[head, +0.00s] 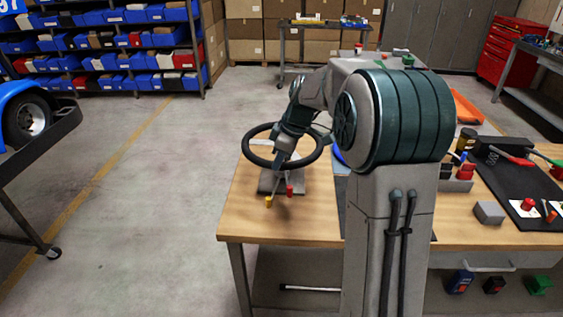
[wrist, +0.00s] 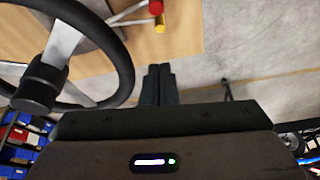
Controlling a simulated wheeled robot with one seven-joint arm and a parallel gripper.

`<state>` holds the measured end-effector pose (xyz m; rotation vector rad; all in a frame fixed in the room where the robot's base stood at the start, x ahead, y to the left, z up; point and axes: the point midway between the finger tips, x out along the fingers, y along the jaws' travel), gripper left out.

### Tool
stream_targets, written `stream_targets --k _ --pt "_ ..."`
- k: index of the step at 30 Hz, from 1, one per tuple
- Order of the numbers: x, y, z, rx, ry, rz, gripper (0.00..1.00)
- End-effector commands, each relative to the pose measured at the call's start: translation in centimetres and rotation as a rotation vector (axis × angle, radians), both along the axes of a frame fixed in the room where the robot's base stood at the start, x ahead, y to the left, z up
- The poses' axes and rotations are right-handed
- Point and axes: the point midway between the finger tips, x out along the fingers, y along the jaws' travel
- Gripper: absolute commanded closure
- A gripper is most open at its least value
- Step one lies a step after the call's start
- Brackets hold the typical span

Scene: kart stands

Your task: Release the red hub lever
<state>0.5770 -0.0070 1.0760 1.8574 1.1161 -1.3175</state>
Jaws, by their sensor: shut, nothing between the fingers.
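The steering wheel (head: 250,152) stands over a grey base plate (head: 268,187) on the left part of the workbench. Two thin levers stick out toward the near side, one with a red tip (head: 290,190) and one with a yellow tip (head: 268,202). In the wrist view the red tip (wrist: 156,8) and the yellow tip (wrist: 160,26) show at the top, close together. My gripper (wrist: 159,70) is shut and empty, with its fingertips apart from both tips in the picture. The wheel's dark hub (wrist: 38,88) is at the left of the wrist view. My arm partly covers the wheel in the head view.
The wooden bench (head: 245,225) has a bare front left corner. To the right lie a grey block (head: 489,212) and a dark mat (head: 515,185) with small parts. A cart with a blue kart (head: 20,115) stands at the left, with open floor between.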

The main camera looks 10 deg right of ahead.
Motion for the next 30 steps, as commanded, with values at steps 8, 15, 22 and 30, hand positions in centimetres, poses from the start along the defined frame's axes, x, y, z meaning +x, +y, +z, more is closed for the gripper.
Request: stream_targets --k 8,15,22,30 --pt "0.8 1.9 -5.7 0.002 0.006 0.002 1.0" --pt "0.0 -0.1 -6.8 0.0 0.001 -0.005 1.0" --pt "-0.7 -1.3 -7.0 0.0 -0.001 0.0 1.0" --pt "-0.7 -1.4 -7.0 0.0 0.0 0.0 1.0"
